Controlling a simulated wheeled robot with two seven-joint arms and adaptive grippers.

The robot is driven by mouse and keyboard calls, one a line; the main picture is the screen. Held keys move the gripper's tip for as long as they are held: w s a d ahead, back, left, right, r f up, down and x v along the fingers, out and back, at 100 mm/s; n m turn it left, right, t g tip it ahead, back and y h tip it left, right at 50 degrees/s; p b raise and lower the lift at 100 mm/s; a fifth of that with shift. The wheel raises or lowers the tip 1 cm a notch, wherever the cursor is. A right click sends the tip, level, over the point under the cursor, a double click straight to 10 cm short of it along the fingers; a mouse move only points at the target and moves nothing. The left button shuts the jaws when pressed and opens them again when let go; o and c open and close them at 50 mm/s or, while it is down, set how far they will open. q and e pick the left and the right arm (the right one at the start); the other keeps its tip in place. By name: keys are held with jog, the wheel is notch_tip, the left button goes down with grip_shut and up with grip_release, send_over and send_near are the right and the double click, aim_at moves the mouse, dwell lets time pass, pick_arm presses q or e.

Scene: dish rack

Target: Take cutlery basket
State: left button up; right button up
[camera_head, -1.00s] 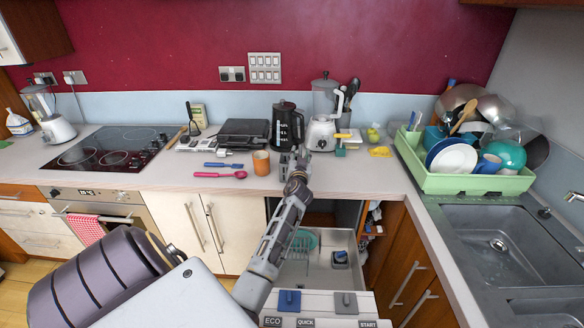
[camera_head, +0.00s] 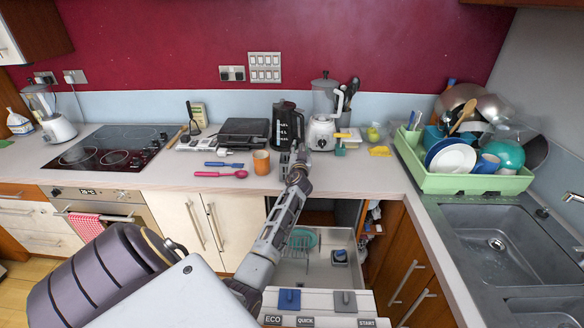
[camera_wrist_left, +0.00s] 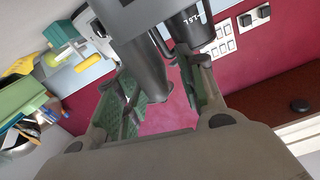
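A light green holder (camera_head: 410,138) with several upright items stands at the left end of the green dish rack, in the head view; it looks like the cutlery basket, but I cannot be sure. My left gripper (camera_head: 292,160) is over the counter's front part, left of the rack and apart from it. In the left wrist view the left gripper (camera_wrist_left: 160,110) has its two green-padded fingers spread, with red wall showing between them and nothing held. Light green plastic (camera_wrist_left: 22,95) shows at the left edge of that view. My right gripper is not in view.
The green dish rack (camera_head: 470,184) holds plates, bowls and pans beside the sink (camera_head: 495,245). A kettle (camera_head: 287,125), a juicer (camera_head: 321,133) and an orange mug (camera_head: 261,162) stand near my left gripper. An open dishwasher (camera_head: 318,306) lies below the counter.

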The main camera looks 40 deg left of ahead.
pick_arm(q)
grip_shut()
jog(key=shift+r, duration=0.1)
dwell(0.4)
jog(key=shift+r, duration=4.95)
jog(key=shift+d+r, duration=0.1)
